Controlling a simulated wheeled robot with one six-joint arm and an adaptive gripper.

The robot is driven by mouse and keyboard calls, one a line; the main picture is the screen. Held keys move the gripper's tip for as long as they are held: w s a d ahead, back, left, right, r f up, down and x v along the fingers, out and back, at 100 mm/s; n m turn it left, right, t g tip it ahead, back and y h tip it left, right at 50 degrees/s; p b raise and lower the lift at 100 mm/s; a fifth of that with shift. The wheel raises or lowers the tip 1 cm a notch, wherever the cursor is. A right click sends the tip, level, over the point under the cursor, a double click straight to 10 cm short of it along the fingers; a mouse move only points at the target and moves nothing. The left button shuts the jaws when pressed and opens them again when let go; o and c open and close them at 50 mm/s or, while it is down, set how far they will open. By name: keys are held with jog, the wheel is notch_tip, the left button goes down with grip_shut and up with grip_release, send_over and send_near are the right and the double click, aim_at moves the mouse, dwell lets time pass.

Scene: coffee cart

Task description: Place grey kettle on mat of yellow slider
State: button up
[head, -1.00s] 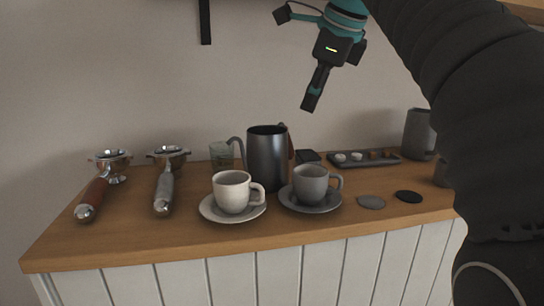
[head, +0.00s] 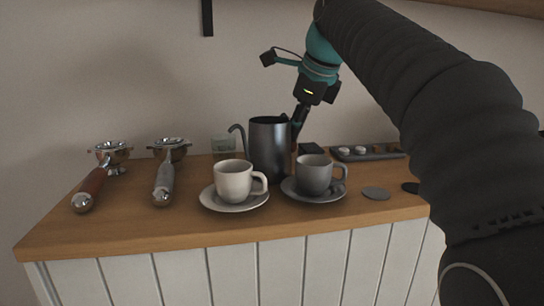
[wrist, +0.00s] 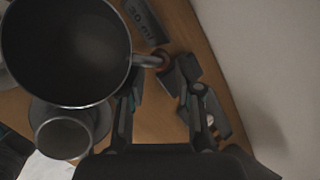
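The grey kettle (head: 270,150) stands upright at the back middle of the wooden counter, spout to the left. In the wrist view its round open top (wrist: 65,45) fills the upper left. My gripper (head: 298,122) is lowered at the kettle's right, handle side. In the wrist view my gripper (wrist: 160,85) is open, with the kettle's handle (wrist: 148,61) reaching between its fingertips; contact cannot be told. A grey round mat (head: 375,193) and a black round mat (head: 411,187) lie at the right. The slider panel (head: 345,157) is behind them; no yellow slider can be made out.
A white cup (head: 233,180) and a grey cup (head: 313,174) on saucers stand in front of the kettle. Two portafilters (head: 90,186) (head: 163,185) lie left. A glass (head: 223,148) stands behind. My arm covers the right side.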

jog(key=x, duration=0.3)
jog(key=shift+f+b, duration=0.15)
jog(key=shift+b, duration=0.15)
grip_shut()
